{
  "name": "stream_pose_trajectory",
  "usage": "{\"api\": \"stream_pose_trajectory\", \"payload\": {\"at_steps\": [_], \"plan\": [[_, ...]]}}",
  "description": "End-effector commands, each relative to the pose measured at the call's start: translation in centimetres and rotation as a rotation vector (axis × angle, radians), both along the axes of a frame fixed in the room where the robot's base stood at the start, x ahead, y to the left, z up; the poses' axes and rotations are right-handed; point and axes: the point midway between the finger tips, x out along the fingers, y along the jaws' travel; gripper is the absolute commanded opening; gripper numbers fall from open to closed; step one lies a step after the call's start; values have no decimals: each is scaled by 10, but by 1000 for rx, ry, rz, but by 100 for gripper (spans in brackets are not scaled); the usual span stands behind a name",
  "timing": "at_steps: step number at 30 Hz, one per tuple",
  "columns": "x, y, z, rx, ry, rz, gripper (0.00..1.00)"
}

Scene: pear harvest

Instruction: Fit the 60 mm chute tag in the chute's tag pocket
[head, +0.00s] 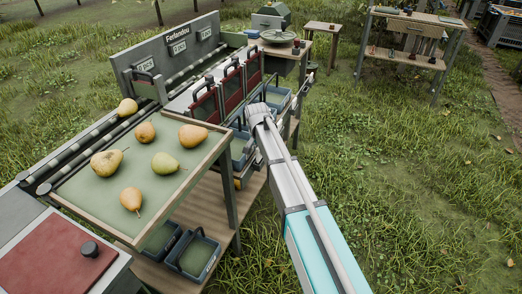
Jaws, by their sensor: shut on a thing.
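My gripper (259,113) is at the far end of my arm, in front of the sorting line's chutes. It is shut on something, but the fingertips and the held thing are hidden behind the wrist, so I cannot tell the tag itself. Three dark red chute gates (205,103) with black handles stand in a row just left of my gripper. Grey-green bins (274,96) sit below them, partly covered by my arm. White size signs (180,47) hang on the grey back board (160,62); their print is too small to read surely. I cannot make out the tag pocket.
A green-topped sorting tray (95,188) with several pears stands at the left front. Another pear (127,106) lies on the roller conveyor (90,135). Dark crates (193,255) sit on the shelf below. A wooden workbench (405,45) stands back right. Grass to the right is open.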

Motion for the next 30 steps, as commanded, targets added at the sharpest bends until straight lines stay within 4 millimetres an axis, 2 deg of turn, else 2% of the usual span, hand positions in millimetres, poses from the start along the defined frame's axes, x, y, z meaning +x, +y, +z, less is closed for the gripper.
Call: {"api": "stream_pose_trajectory", "payload": {"at_steps": [14, 30], "plan": [[0, 0, -1, 0, 0, 0, 0], [0, 0, -12, 0, 0, 0, 0]]}}
